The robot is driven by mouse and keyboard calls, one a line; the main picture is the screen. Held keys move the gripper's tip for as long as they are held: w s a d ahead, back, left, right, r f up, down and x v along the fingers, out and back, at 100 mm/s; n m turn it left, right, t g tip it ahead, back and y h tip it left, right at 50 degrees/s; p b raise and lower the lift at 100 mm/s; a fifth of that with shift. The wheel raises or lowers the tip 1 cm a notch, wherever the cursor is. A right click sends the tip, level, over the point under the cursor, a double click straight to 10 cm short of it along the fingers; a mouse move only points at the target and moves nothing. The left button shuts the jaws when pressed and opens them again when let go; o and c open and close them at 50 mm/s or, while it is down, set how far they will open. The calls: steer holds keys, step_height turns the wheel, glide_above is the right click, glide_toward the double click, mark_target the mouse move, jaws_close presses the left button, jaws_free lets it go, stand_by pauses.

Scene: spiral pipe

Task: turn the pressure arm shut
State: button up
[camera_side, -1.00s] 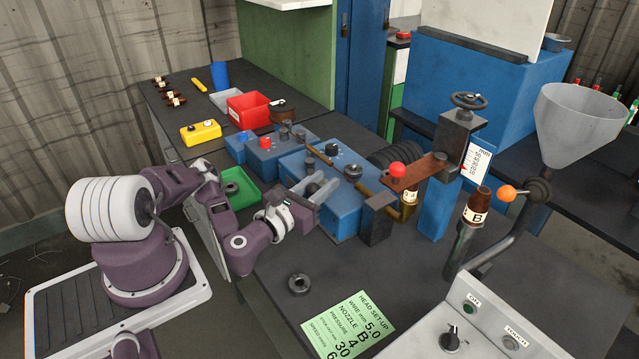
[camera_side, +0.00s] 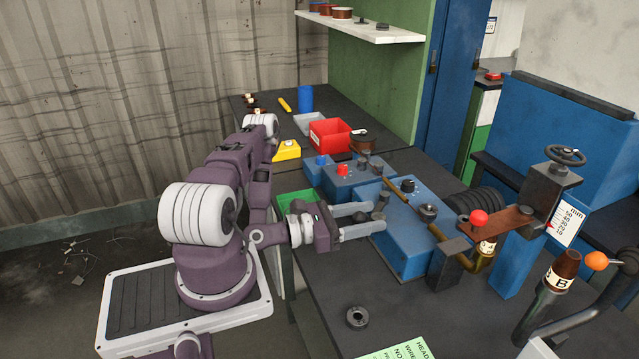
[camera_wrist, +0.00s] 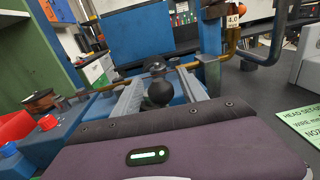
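No lever here carries a readable "pressure arm" label. In the wrist view a dark ball knob on a short stem (camera_wrist: 160,88) stands between the fingers of my gripper (camera_wrist: 160,96). The two grey fingers are apart, with a gap showing on each side of the knob. In the side view my gripper (camera_side: 377,217) is open over the near left end of the blue machine block (camera_side: 418,248). A copper-brown arm with a red ball knob (camera_side: 479,217) is on the blue post to the right, away from my gripper.
A brass tube (camera_side: 425,215) runs along the block to a dark upright block (camera_side: 446,268). An orange-knobbed lever (camera_side: 597,260) stands at the right. A dark ring (camera_side: 357,317) and a green set-up card (camera_side: 400,350) lie on the bench front. A red bin (camera_side: 330,135) stands behind.

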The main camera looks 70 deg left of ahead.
steer(key=s+m, duration=0.1)
steer(key=s, duration=0.1)
steer(key=s+m+h, duration=0.1)
steer(key=s, duration=0.2)
steer(key=shift+s+r+m+g, duration=0.15)
steer(key=shift+s+m+g, duration=0.15)
steer(key=shift+m+g, duration=0.1)
steer(key=m+h, duration=0.1)
steer(key=m, duration=0.1)
steer(key=shift+w+m+g, duration=0.1)
steer(key=shift+m+g, duration=0.2)
steer(key=shift+g, duration=0.1)
steer(key=m+g, duration=0.1)
steer(key=m, duration=0.1)
steer(key=shift+m+h, duration=0.3)
steer(key=shift+h, duration=0.1)
steer(key=w+a+m+g+y, duration=0.25)
steer(key=m+g, duration=0.25)
steer(key=m, duration=0.6)
step_height(320, 180, up, 18)
steer(key=m+g+y, duration=0.4)
steer(key=m+y, duration=0.1)
steer(key=m, duration=0.5)
glide_above(354, 222)
steer(key=s+d, duration=0.2)
steer(key=s+d+r+m+h, duration=0.3)
steer(key=s+d+m, duration=0.2)
steer(key=s+d, duration=0.6)
steer(key=shift+s+g, duration=0.25)
steer(key=shift+g, duration=0.05)
